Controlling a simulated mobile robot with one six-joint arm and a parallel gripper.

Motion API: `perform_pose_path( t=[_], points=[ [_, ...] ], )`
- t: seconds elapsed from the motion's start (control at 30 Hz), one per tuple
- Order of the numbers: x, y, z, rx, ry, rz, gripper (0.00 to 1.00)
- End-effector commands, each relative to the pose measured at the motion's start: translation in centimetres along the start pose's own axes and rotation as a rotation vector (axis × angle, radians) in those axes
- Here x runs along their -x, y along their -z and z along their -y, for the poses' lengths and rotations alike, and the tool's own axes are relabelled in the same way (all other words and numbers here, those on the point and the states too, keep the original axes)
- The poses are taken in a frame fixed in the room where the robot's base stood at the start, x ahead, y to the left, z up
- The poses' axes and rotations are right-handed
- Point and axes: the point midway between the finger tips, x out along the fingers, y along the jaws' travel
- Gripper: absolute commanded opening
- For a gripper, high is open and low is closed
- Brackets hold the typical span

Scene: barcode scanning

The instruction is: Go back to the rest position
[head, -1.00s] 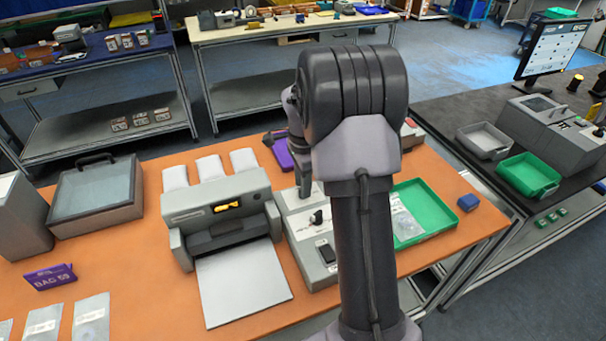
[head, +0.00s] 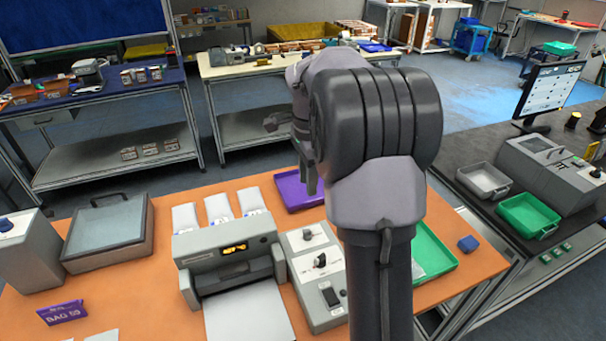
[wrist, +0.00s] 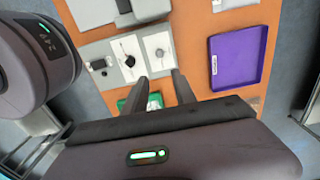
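My gripper (wrist: 162,88) shows in the wrist view with its two fingers apart and nothing between them. It hangs above the orange table (wrist: 204,35), clear of the things below. In the head view my arm stands upright in front of the table, and its thick joint hides most of the gripper. Only a grey part of it (head: 309,176) shows at the left of the joint.
A purple tray (head: 299,190) lies beyond a grey device with knobs (head: 317,268). A green tray (head: 436,262) is partly hidden by my arm. A printer (head: 228,258) and lidded box (head: 108,232) stand left. A dark counter (head: 461,160) is right.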

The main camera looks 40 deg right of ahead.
Motion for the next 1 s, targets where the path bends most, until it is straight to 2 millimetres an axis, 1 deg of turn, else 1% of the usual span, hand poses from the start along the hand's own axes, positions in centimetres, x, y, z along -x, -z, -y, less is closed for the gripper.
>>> perform_pose_path(
  t=[0.1, 0.17, 0.23, 0.27, 0.3, 0.37, 0.4, 0.47, 0.5, 0.57, 0.6, 0.7, 0.8, 1.0],
  points=[
    [0.0, 0.0, 0.0, 0.000, 0.000, 0.000, 0.33],
    [0.1, -0.3, -0.2, 0.014, 0.005, 0.001, 0.33],
    [1.0, -2.2, -1.2, 0.097, 0.039, 0.005, 0.33],
    [1.5, -3.6, -2.2, 0.163, 0.062, 0.008, 0.33],
    [2.3, -5.9, -4.0, 0.275, 0.104, 0.011, 0.33],
    [3.0, -9.6, -7.7, 0.479, 0.181, 0.013, 0.33],
    [3.1, -11.9, -10.6, 0.620, 0.236, 0.011, 0.33],
    [2.6, -14.7, -14.9, 0.823, 0.318, 0.001, 0.33],
    [2.0, -16.2, -17.7, 0.945, 0.370, -0.009, 0.33],
    [0.6, -17.7, -21.3, 1.106, 0.442, -0.027, 0.33],
    [-0.4, -18.5, -23.3, 1.195, 0.483, -0.039, 0.33],
    [-2.3, -19.5, -26.6, 1.349, 0.557, -0.066, 0.33],
    [-3.2, -19.8, -27.9, 1.416, 0.588, -0.080, 0.33],
    [-3.3, -19.8, -28.1, 1.423, 0.591, -0.081, 0.33]
  ],
)
